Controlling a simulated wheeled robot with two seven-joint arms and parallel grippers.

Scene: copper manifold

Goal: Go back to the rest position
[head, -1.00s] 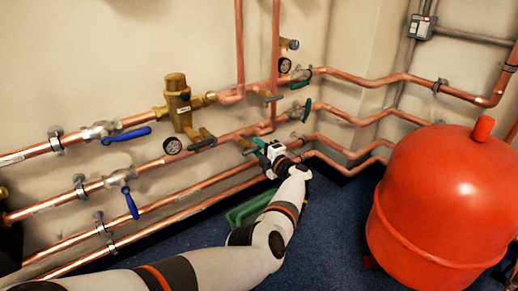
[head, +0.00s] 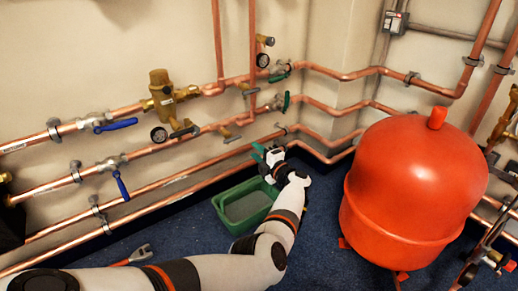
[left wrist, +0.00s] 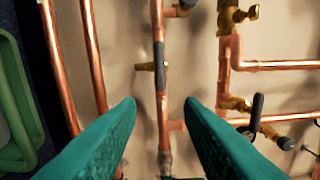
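My left gripper (head: 264,157) is in front of the lower copper pipes, with my arm reaching in from the bottom left. In the left wrist view its two green fingers (left wrist: 160,110) are spread apart with nothing between them. Beyond them is a copper pipe with a grey lever handle (left wrist: 159,66); the fingers appear apart from it. My right gripper is not in view.
A green tub (head: 216,208) stands on the blue floor by my left forearm. A large red tank (head: 415,185) stands to the right. Valves with blue levers (head: 115,125) stick out on the left. A wrench (head: 138,254) lies on the floor.

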